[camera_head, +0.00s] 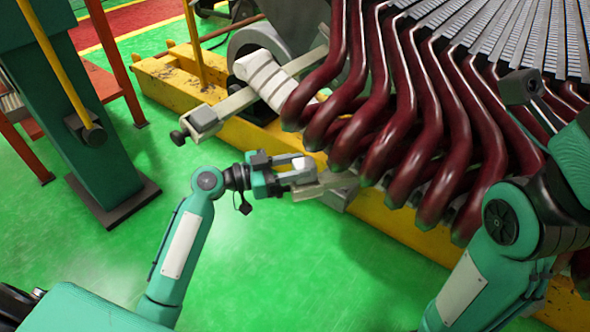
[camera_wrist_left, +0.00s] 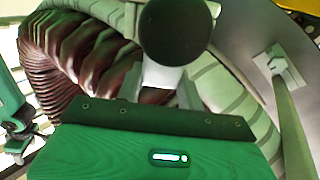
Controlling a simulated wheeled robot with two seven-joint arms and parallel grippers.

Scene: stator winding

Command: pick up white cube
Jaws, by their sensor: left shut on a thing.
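My left gripper (camera_head: 308,172) is near the middle of the head view, beside the lower edge of the yellow base. It is shut on a small white cube (camera_head: 303,163), held between its pale grey fingers. In the left wrist view the white cube (camera_wrist_left: 163,77) shows between the finger tips (camera_wrist_left: 161,92), partly hidden by a dark round thing (camera_wrist_left: 176,28) in front of it. My right arm comes in at the right of the head view; its gripper does not show.
The stator's dark red coils (camera_head: 410,110) stand close to the right of my left gripper. The yellow base (camera_head: 235,130) runs behind it, with a grey bar (camera_head: 240,102) and a white wrapped piece (camera_head: 268,80). A green column (camera_head: 85,120) stands left. Green floor is clear below.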

